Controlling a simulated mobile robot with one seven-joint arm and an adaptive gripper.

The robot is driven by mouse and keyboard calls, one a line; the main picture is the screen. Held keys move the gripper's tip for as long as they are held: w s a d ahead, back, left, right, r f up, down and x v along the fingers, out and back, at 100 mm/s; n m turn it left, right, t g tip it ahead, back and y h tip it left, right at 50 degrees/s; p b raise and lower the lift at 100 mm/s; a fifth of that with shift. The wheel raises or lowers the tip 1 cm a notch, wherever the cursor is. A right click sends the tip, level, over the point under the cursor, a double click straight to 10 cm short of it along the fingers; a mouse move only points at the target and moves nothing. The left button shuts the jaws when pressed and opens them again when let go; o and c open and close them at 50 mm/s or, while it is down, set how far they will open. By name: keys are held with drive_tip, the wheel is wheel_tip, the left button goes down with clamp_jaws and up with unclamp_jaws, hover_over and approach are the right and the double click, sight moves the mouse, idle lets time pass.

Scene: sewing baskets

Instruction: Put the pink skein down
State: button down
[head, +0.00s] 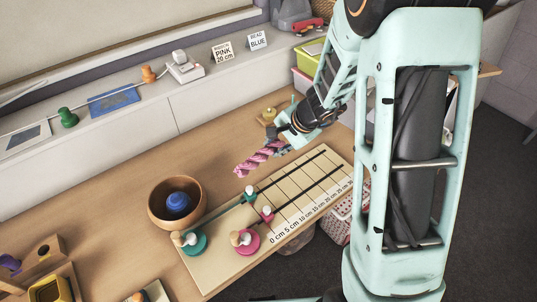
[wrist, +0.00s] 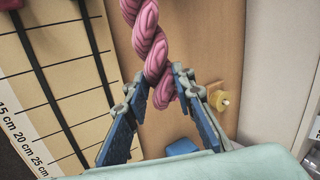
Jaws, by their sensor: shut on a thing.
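The pink twisted skein (head: 258,157) is held by one end in my gripper (head: 288,146), above or at the wooden table behind the measuring board (head: 312,172). In the wrist view the skein (wrist: 148,42) runs up out of the picture from between the two blue-padded fingers of my gripper (wrist: 162,88). The fingers are closed in on its lower end. Whether the skein touches the table is hard to tell. The measuring board (wrist: 75,60), marked in centimetres with black lines, lies to the left in the wrist view.
A wooden bowl (head: 160,209) with a blue ball (head: 178,203) stands left of the board. Teal (head: 194,243) and pink (head: 245,242) spools stand at its near end. Cards reading "PINK 20 cm" (head: 223,53) and "BEAD BLUE" (head: 257,41) stand on the ledge. Table left of the skein is bare.

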drive_tip(key=shift+w+a+m+t+h+b, duration=0.15)
drive_tip(key=shift+w+a+m+b, duration=0.1)
drive_tip(key=shift+a+m+b, duration=0.2)
drive_tip(key=shift+w+a+m+t+h+b, duration=0.15)
drive_tip(key=shift+w+a+m+b, duration=0.1)
drive_tip(key=shift+a+m+b, duration=0.15)
wheel_tip(320, 180, down, 7)
drive_tip(key=b, duration=0.5)
drive_tip(key=shift+r, duration=0.15)
drive_tip(key=shift+f+b, duration=0.55)
drive_tip(key=shift+b, duration=0.3)
drive_tip(key=c, duration=1.6)
unclamp_jaws()
drive_tip(key=shift+v, duration=4.05)
drive_tip(key=shift+a, duration=0.1)
drive_tip(key=shift+f, duration=0.1)
